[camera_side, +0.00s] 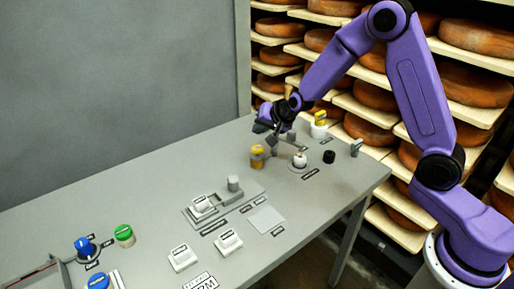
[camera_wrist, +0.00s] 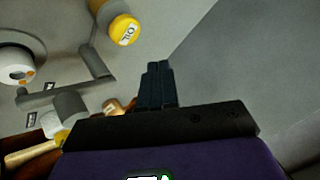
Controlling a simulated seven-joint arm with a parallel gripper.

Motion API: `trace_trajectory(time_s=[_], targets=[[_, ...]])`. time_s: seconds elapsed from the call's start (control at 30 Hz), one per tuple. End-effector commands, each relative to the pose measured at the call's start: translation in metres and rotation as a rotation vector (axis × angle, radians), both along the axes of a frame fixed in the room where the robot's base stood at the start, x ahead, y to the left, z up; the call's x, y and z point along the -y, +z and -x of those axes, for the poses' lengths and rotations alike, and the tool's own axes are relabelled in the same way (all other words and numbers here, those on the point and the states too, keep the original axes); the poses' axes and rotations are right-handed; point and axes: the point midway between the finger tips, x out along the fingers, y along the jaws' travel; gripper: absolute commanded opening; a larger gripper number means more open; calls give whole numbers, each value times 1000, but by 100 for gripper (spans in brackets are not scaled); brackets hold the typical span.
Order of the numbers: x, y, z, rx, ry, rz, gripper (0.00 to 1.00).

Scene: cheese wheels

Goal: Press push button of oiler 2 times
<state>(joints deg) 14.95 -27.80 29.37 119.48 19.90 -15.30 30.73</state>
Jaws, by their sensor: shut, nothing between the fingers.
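A yellow-capped piece with a small label that seems to read "OIL" (camera_wrist: 123,30) is at the top of the wrist view, ahead and left of my fingers. In the side view it appears to be the yellow-topped amber piece (camera_side: 257,155) on the table. I cannot make out a separate push button on it. My gripper (camera_side: 263,124) is above the table at its far side, apart from that piece. In the wrist view my gripper's dark fingers (camera_wrist: 158,84) are together and empty.
A white knob on a round base (camera_side: 299,161) stands right of the amber piece, with a grey bar close by. A white jar with a yellow top (camera_side: 319,125) and a black knob (camera_side: 329,156) are further right. Cheese shelves (camera_side: 370,95) stand behind the table.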

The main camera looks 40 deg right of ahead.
Motion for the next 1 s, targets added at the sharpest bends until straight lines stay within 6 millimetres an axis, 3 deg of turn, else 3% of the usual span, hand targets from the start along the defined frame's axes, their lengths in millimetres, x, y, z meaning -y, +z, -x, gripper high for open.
trace_trajectory(time_s=[0.23,0.87,1.0], targets=[[0,16,0,1,1,1,0],[0,16,0,0,2,0,0],[-13,20,11,-19,60,11,0]])
